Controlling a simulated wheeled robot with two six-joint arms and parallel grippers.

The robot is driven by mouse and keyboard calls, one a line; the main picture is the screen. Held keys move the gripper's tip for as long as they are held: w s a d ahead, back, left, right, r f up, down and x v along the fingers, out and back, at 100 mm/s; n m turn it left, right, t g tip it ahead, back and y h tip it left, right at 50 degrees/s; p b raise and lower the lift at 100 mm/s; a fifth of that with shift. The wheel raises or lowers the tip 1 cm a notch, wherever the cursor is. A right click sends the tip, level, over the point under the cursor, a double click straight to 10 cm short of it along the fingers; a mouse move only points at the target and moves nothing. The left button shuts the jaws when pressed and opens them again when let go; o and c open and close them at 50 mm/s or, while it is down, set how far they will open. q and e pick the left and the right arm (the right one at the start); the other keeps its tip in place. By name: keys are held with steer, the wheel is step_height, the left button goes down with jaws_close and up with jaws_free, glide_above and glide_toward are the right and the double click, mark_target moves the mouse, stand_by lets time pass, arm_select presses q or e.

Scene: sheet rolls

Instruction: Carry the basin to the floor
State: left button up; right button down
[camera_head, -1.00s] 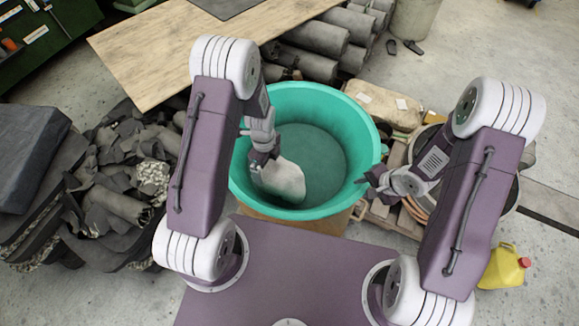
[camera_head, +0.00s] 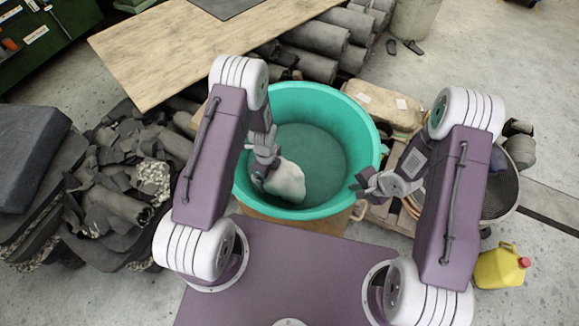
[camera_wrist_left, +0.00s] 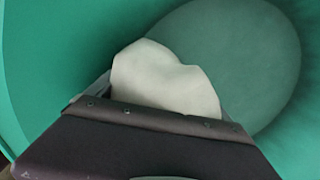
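The basin (camera_head: 358,125) is a wide teal tub in the middle of the head view, resting upright on a brown support. A pale lump (camera_head: 287,181) is inside it, at the left front; it also shows in the left wrist view (camera_wrist_left: 165,80). My left gripper (camera_head: 262,172) reaches down inside the basin against the lump. Its fingers are hidden in both views, so its grip is unclear. My right gripper (camera_head: 360,184) is at the basin's right front rim, its fingers apart; contact with the rim is unclear.
Dark torn sheets (camera_head: 115,195) are heaped left of the basin. A plywood board (camera_head: 150,60) and grey rolls (camera_head: 318,36) lie behind. A wooden pallet (camera_head: 388,212) and a round mesh-topped object (camera_head: 503,190) are right. A yellow jug (camera_head: 500,268) stands on bare floor at front right.

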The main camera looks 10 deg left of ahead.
arm_select(q)
steer(key=c, duration=0.5)
stand_by(1.1)
